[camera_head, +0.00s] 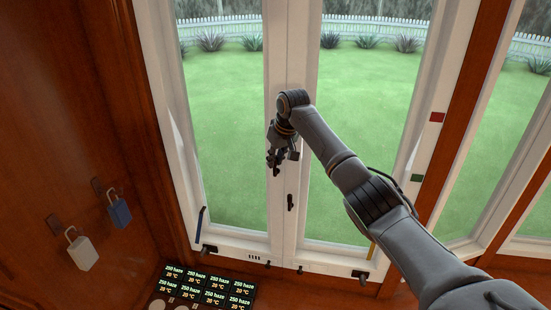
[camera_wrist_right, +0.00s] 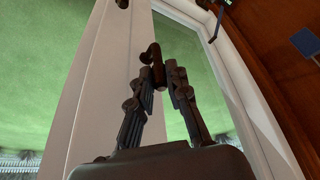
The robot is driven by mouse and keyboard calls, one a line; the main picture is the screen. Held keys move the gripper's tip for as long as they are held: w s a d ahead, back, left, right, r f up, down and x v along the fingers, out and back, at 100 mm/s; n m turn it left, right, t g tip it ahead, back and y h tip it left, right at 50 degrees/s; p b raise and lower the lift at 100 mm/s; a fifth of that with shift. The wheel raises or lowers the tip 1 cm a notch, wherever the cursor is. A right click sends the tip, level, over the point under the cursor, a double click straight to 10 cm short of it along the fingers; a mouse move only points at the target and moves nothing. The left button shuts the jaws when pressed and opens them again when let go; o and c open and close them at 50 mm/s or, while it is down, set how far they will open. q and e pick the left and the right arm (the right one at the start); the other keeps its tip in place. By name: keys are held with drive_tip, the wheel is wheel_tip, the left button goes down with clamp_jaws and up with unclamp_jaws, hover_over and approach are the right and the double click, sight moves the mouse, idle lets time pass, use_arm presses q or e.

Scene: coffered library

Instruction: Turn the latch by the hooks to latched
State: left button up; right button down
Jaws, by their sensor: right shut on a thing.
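The tall white double window stands ahead, with a dark latch (camera_wrist_right: 152,54) on its middle frame. In the right wrist view the latch's bent bar rises from between my two fingers. My right gripper (camera_head: 275,163) is shut on it, and it also shows in the right wrist view (camera_wrist_right: 162,82). In the head view the gripper hides most of this latch, and I cannot tell which position it is in. A second dark latch (camera_head: 290,202) sits lower on the middle frame. My left gripper is not in view.
A white padlock (camera_head: 82,252) and a blue padlock (camera_head: 119,212) hang on the left wall. A dark panel of displays (camera_head: 208,286) lies below. A red block (camera_head: 437,117) and a green block (camera_head: 417,178) are on the right frame.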

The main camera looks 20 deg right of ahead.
drive_tip(key=c, duration=1.6)
unclamp_jaws()
drive_tip(key=shift+w, duration=0.1)
drive_tip(key=shift+o, duration=0.2)
drive_tip(key=v, duration=1.2)
drive_tip(key=shift+f, duration=0.1)
